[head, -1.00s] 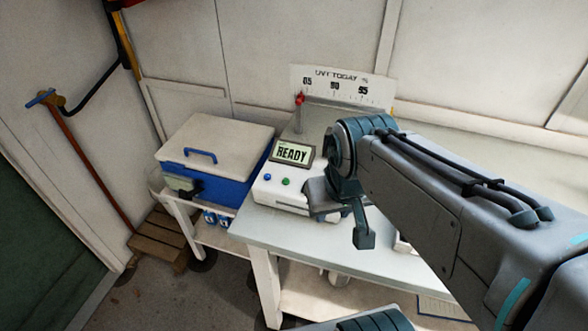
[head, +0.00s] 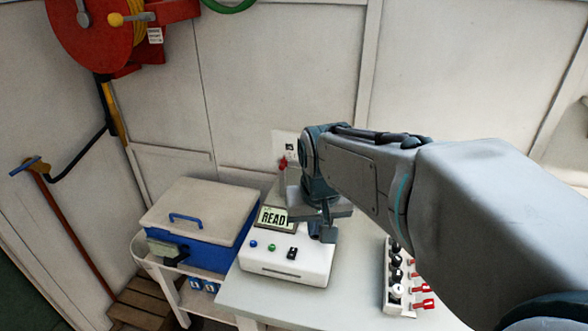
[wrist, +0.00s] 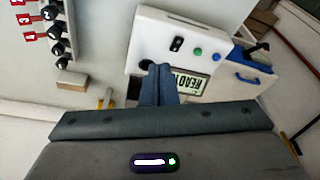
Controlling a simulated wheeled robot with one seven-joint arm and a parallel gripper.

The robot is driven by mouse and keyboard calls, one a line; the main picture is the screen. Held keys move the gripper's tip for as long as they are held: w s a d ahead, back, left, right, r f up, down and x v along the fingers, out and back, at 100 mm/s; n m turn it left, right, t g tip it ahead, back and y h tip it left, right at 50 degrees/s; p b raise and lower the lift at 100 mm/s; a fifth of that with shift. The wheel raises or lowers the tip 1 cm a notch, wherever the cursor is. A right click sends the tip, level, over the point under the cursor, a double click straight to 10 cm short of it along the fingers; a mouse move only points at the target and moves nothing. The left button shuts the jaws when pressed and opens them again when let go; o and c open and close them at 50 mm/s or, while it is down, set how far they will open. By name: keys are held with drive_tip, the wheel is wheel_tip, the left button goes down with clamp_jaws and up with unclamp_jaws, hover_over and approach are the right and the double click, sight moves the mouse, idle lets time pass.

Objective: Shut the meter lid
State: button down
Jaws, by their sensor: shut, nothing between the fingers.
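The meter is a white box (head: 290,262) with a lit display (head: 272,219), blue and green buttons and a black switch. It also shows in the wrist view (wrist: 172,26). My gripper (head: 328,236) is shut and empty, pointing down over the meter's right side. In the wrist view its closed fingers (wrist: 158,70) overlap the meter near a dark round spot (wrist: 146,65) on its top, which looks like an opening. I cannot make out the meter lid; my gripper and arm hide the meter's right rear. I cannot tell whether the fingers touch anything.
A blue box with a pale lid (head: 200,207) stands left of the meter. A rack (head: 390,300) with black-capped items and red tags stands on the bench to the right. A red-topped post (head: 283,165) rises behind the meter. Bench between meter and rack is clear.

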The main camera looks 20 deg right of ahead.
drive_tip(key=w+d+m+h+p, duration=0.15)
drive_tip(key=w+d, duration=0.35)
drive_tip(key=w, duration=0.7)
drive_tip(key=w+d+m+y+p, duration=0.1)
drive_tip(key=w+d+m+p, duration=0.25)
drive_tip(key=w, duration=0.75)
wheel_tip(320, 180, down, 8)
drive_tip(key=s+b, duration=0.1)
drive_tip(key=b, duration=0.5)
drive_tip(key=shift+f+n+g+b, duration=0.25)
drive_tip(key=shift+n+g+b, duration=0.05)
drive_tip(key=shift+b, duration=0.1)
drive_tip(key=shift+h, duration=0.25)
drive_tip(key=shift+s+b, duration=0.1)
drive_tip(key=shift+b, duration=0.45)
drive_tip(key=shift+s+b, duration=0.1)
drive_tip(key=shift+b, duration=0.25)
drive_tip(key=shift+s+a+r+t+b, duration=0.1)
drive_tip(key=shift+t+b, duration=0.2)
drive_tip(key=shift+t, duration=0.1)
